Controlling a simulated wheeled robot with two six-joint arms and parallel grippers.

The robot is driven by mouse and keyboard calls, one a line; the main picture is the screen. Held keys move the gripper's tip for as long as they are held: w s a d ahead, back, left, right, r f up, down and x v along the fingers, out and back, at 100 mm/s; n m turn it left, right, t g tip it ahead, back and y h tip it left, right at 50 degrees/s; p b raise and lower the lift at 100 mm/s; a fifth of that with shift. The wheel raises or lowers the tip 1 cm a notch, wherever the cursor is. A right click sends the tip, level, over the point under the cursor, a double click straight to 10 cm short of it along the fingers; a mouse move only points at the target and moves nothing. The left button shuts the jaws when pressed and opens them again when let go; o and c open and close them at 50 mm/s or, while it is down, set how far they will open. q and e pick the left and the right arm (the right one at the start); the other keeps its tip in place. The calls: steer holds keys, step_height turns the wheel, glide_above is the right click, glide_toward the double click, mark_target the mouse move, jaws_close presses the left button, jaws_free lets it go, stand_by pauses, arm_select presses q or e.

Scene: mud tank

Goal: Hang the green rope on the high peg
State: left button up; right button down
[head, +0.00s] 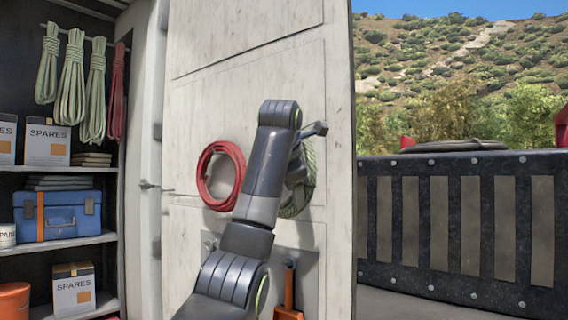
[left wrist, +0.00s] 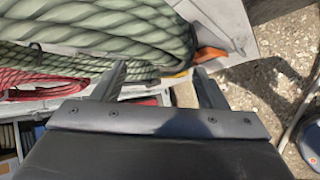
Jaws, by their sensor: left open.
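The green rope (head: 309,179) is a coil against the pale door panel, partly hidden behind my left arm. In the left wrist view the green rope (left wrist: 150,30) fills the top, close in front of the fingertips. My left gripper (left wrist: 160,75) is open, its two fingers apart and pointing at the coil. I cannot tell whether any strand lies between them. In the head view the left gripper (head: 298,172) is mostly hidden by its own arm, beside the coil. A short grey bar (head: 315,129) shows above the coil; I cannot tell whether it is the high peg. My right gripper is not in view.
A red rope coil (head: 221,176) hangs left of my arm. An orange-handled tool (head: 288,300) is below on the panel (head: 250,75). Shelves (head: 70,243) with boxes and hanging ropes stand left. A dark ribbed wall (head: 460,225) is right.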

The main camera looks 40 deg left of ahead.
arm_select(q)
steer(key=b+v, duration=0.5)
steer(key=v, duration=0.7)
steer(key=shift+s+r+b, duration=0.15)
steer(key=shift+s+b, duration=0.2)
steer(key=shift+b, duration=0.05)
steer(key=shift+d, duration=0.1)
